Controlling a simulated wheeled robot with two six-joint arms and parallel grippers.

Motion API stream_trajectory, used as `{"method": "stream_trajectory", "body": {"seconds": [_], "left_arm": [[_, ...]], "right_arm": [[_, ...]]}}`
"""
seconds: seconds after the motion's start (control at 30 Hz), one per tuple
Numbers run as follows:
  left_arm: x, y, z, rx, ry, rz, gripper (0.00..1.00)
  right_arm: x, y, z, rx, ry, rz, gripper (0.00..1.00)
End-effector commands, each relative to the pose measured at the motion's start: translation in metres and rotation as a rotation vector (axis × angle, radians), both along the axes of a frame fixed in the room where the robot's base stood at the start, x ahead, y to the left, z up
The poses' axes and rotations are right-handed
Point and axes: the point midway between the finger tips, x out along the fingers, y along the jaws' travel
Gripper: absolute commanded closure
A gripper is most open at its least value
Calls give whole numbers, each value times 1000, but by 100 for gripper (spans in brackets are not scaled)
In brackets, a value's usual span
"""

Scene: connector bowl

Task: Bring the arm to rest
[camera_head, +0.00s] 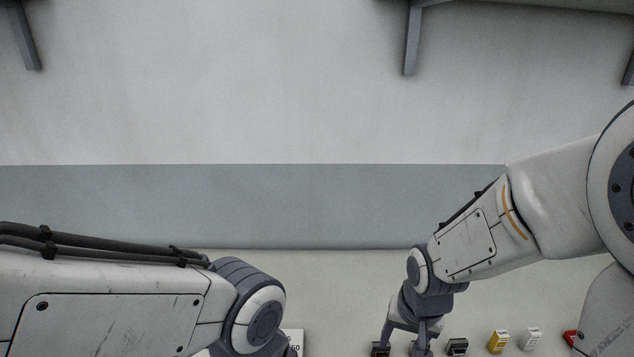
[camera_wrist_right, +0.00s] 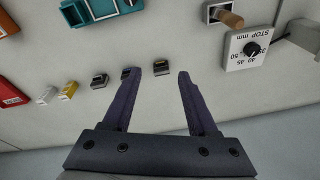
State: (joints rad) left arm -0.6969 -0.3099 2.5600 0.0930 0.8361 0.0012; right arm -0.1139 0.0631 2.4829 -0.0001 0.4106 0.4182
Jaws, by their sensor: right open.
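My right gripper (camera_head: 403,346) points down over the pale work surface in the head view, with its lower end near the bottom edge. In the right wrist view the gripper (camera_wrist_right: 157,76) has its two fingers spread apart, with nothing held between them. A dark connector with a yellow mark (camera_wrist_right: 161,67) shows in the gap, on the surface beyond the fingertips. Another dark connector (camera_wrist_right: 127,72) is partly covered by one finger. My left arm reaches in from the left in the head view; its gripper is below the picture's edge.
A black connector (camera_head: 457,347), a yellow one (camera_head: 498,342), a white one (camera_head: 531,339) and a red piece (camera_head: 570,338) stand right of the gripper. The right wrist view shows a teal box (camera_wrist_right: 97,10) and a dial block (camera_wrist_right: 247,50). Brackets (camera_head: 412,42) hang above.

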Motion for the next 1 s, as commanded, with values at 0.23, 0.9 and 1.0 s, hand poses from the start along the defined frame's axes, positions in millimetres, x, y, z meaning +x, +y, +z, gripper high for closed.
{"method": "stream_trajectory", "body": {"seconds": [0.23,0.9,1.0], "left_arm": [[0,0,0,0,0,0,100],[0,0,-2,0,0,0,100],[0,0,-2,0,0,0,100]], "right_arm": [[-8,-23,2,-52,-36,189,41],[-75,64,35,-40,31,660,41],[-99,83,44,-33,56,762,41]]}}
